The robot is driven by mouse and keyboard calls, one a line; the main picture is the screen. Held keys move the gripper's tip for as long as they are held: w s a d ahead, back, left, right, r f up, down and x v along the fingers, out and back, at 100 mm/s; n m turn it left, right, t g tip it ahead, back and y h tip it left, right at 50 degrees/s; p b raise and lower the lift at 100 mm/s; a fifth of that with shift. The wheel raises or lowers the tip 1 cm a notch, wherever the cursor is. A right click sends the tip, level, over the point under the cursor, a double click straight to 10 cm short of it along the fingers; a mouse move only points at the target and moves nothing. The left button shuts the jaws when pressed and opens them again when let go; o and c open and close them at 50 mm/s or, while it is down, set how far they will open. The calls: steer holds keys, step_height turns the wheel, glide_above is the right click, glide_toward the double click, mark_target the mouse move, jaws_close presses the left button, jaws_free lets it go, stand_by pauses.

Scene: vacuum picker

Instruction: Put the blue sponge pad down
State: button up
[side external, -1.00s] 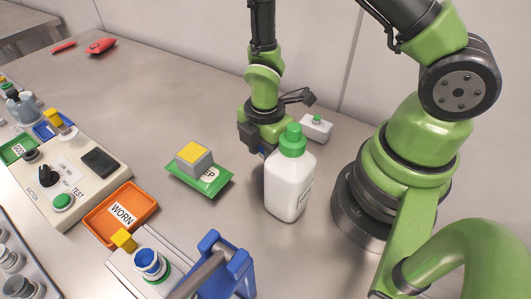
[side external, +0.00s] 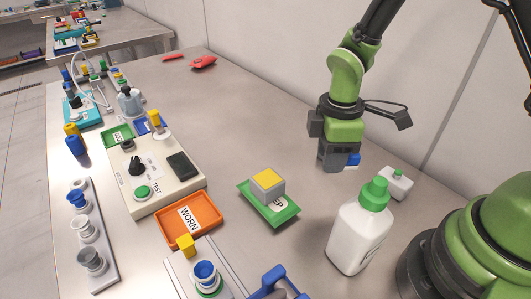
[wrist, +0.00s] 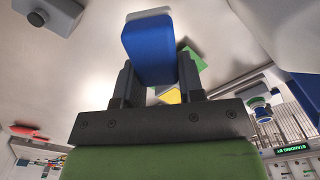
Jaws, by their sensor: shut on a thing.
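My gripper (side external: 334,160) hangs above the bench, behind and a little left of the white bottle. It is shut on the blue sponge pad (side external: 354,160), which mostly hides behind the fingers in the side view. In the wrist view the blue sponge pad (wrist: 148,50) sits between the two fingers of my gripper (wrist: 156,80), with a pale layer along its far edge. The pad appears clear of the bench.
A white bottle (side external: 358,238) with a green cap stands in front of my gripper. An orange WORN tray (side external: 206,232) lies left. Bench behind is clear.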

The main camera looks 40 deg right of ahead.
steer(key=w+m, duration=0.9)
steer(key=m, duration=3.3)
glide_toward(267, 155)
step_height(267, 155, down, 7)
steer(key=shift+r, duration=0.1)
steer(key=o, duration=1)
